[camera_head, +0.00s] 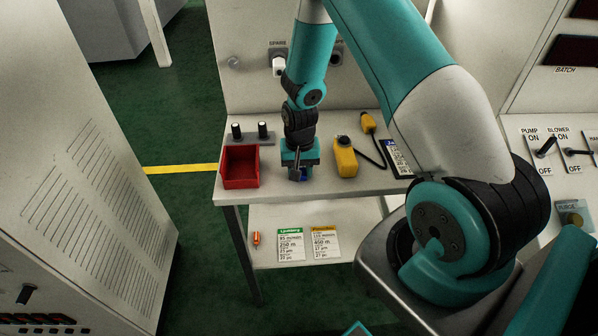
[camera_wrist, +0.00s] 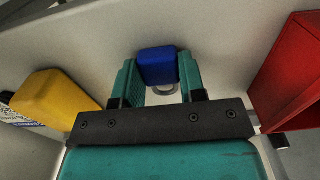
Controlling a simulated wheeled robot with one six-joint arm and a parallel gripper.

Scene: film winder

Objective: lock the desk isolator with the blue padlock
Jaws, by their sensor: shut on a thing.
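The blue padlock (camera_wrist: 157,64) is between the two teal fingers of my gripper (camera_wrist: 157,76) in the wrist view. Its grey shackle shows below the body, towards the palm. In the head view my gripper (camera_head: 300,174) points down just above the white desk top, between a red bin and a yellow device; only a little of the blue padlock shows there. I cannot tell whether the padlock touches the desk. On the back panel, a white switch (camera_head: 279,66) labelled SPARE is visible. A second panel fitting (camera_head: 336,56) is partly hidden by my arm, its label unreadable.
The red bin (camera_head: 240,184) stands close left of my gripper, with a small black-knobbed fixture (camera_head: 252,137) behind it. The yellow device (camera_head: 346,163) with a cable is close right. Cards (camera_head: 291,245) lie on the lower shelf. A control desk (camera_head: 543,166) stands at right.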

